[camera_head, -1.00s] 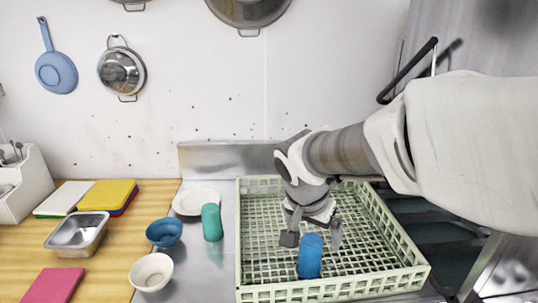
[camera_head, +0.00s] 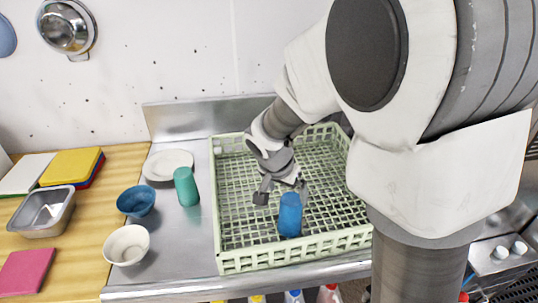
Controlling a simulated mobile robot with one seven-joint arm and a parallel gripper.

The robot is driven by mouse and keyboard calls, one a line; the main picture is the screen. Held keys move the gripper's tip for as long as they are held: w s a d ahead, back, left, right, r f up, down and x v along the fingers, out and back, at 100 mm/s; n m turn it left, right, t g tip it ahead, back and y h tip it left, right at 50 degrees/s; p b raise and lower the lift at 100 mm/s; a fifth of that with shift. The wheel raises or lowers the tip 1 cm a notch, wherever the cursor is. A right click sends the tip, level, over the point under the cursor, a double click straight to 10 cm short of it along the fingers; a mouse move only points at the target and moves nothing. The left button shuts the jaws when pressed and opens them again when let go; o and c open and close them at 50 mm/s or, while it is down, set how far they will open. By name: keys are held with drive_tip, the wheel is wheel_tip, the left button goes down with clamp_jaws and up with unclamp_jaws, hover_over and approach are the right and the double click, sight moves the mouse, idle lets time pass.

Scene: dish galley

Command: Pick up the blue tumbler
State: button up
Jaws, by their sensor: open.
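The blue tumbler (camera_head: 290,215) stands upright in the pale green dish rack (camera_head: 232,263), near its front wall. My gripper (camera_head: 281,195) is open and points down just behind and above the tumbler. One finger shows to the left of the tumbler and the other close to its right rim. The tumbler hides part of the space between the fingers, and I cannot tell whether they touch it.
On the steel counter left of the rack are a green tumbler (camera_head: 187,187), a white plate (camera_head: 168,165), a blue bowl (camera_head: 136,201) and a white bowl (camera_head: 127,245). The steel pan (camera_head: 42,212) and cutting boards (camera_head: 71,167) lie farther left. The rack's left half is empty.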

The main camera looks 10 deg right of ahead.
sight(289, 199)
drive_tip(key=x, duration=0.3)
drive_tip(key=shift+w+d+f, duration=0.1)
drive_tip(key=shift+f, duration=0.25)
drive_tip(key=shift+x, duration=2.55)
drive_tip(key=shift+d, duration=0.2)
drive_tip(key=c, duration=1.3)
drive_tip(key=shift+r, duration=0.1)
